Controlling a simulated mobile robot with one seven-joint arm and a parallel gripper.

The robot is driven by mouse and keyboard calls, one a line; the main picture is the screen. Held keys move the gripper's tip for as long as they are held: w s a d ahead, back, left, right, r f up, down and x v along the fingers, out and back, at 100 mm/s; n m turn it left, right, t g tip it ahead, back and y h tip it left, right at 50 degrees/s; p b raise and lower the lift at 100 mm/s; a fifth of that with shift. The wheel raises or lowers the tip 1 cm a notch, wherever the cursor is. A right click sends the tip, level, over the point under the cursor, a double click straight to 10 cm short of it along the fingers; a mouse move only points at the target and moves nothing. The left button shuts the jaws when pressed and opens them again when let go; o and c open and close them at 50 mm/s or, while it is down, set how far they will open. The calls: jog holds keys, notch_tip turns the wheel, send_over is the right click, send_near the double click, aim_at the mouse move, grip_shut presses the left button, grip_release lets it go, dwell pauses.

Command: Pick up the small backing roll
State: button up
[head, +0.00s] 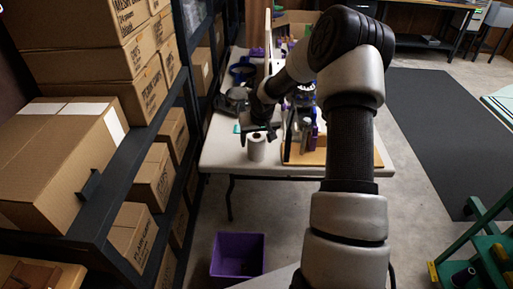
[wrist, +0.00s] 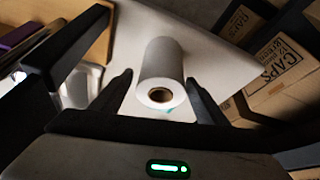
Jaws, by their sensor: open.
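The small backing roll (head: 256,148) is a white roll standing upright near the front edge of the pale table (head: 218,152). In the wrist view the roll (wrist: 163,72) shows its brown hollow core and lies between the two dark fingers. My gripper (wrist: 160,88) is open, with one finger on each side of the roll and a visible gap at both sides. In the head view my gripper (head: 258,132) is right above the roll and partly hides its top.
A wooden board (head: 310,157) with bottles and other items is just right of the roll. A black shelf with cardboard boxes (head: 60,150) runs along the left. A purple bin (head: 237,256) sits on the floor before the table.

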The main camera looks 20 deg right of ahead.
jog(key=x, duration=0.2)
jog(key=b+x, duration=0.1)
jog(key=x, duration=0.1)
jog(key=shift+s+a+f, duration=0.1)
jog(key=shift+f, duration=0.35)
jog(key=c, duration=1.3)
jog(key=shift+r, duration=0.15)
notch_tip(320, 180, up, 18)
jog(key=p, duration=0.4)
